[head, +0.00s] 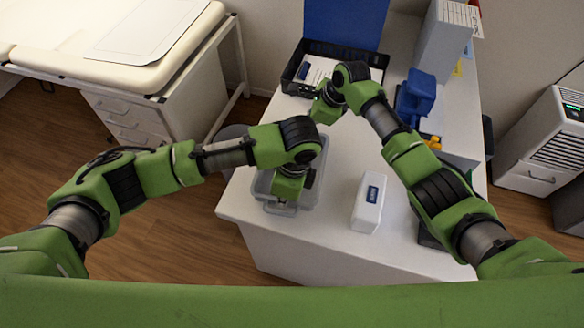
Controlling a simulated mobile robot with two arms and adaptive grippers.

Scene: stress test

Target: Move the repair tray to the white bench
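A shallow grey tray (312,187) sits at the left edge of a white table (325,243). My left arm hides much of it. My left gripper (282,208) points down at the tray's front end; whether it touches the rim or is open cannot be told. A black tray (373,59) with papers inside stands at the back of the same table. My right gripper (303,91) is at the black tray's near left side, its fingers small and partly hidden. No label shows which tray is the repair tray. A cream-white padded bench (60,50) stands at the left.
A white box (368,203) with a dark label stands on the table right of the grey tray. A blue object (416,95) and a grey file holder (440,50) are behind my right arm. A flat white panel (150,30) lies on the bench. Wooden floor separates bench and table.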

